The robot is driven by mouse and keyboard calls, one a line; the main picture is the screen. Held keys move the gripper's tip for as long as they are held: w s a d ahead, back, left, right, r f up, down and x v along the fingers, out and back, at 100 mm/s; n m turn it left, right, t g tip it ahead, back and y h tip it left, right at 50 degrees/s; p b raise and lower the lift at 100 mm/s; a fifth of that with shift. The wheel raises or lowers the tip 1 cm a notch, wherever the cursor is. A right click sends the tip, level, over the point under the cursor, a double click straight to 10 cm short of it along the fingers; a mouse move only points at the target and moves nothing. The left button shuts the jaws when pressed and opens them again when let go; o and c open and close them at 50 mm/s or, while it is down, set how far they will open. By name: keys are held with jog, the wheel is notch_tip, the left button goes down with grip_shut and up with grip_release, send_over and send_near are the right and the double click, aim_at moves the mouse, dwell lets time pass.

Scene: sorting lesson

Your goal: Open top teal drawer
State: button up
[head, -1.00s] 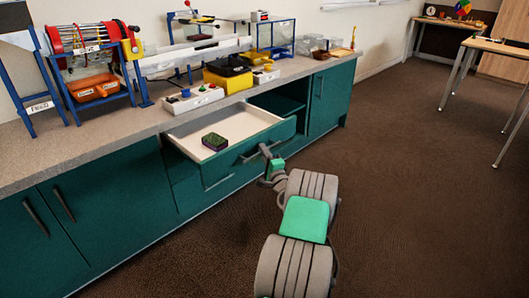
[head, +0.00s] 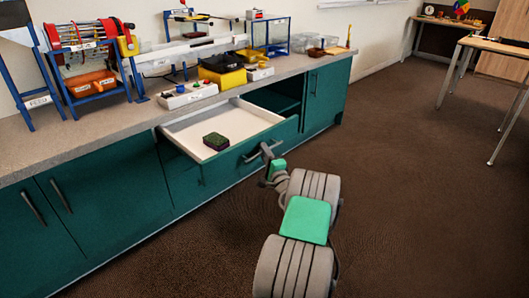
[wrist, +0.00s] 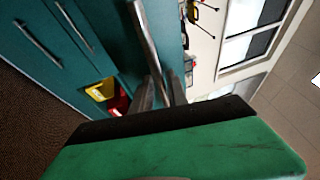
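The top teal drawer (head: 228,163) stands pulled out from the counter, its white inside showing. A small dark box with a green and purple top (head: 216,141) lies in it. My gripper (head: 265,151) is at the bar handle (head: 251,156) on the drawer front. In the wrist view my gripper's fingers (wrist: 163,92) stand on either side of the end of a long metal bar, the handle (wrist: 147,40), and look closed on it. The exact contact is hard to see.
The counter (head: 130,122) carries blue-framed apparatus (head: 90,65), a white switch box (head: 188,95) and a yellow bin (head: 222,82). Closed teal cupboards (head: 80,220) flank the drawer. An open compartment (head: 283,103) shows right of it.

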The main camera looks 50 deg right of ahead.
jog(key=shift+s+d, duration=0.1)
jog(key=shift+s, duration=0.1)
jog(key=p+v, duration=0.1)
jog(key=v, duration=0.6)
jog(key=shift+s, duration=0.2)
jog(key=shift+f, duration=0.1)
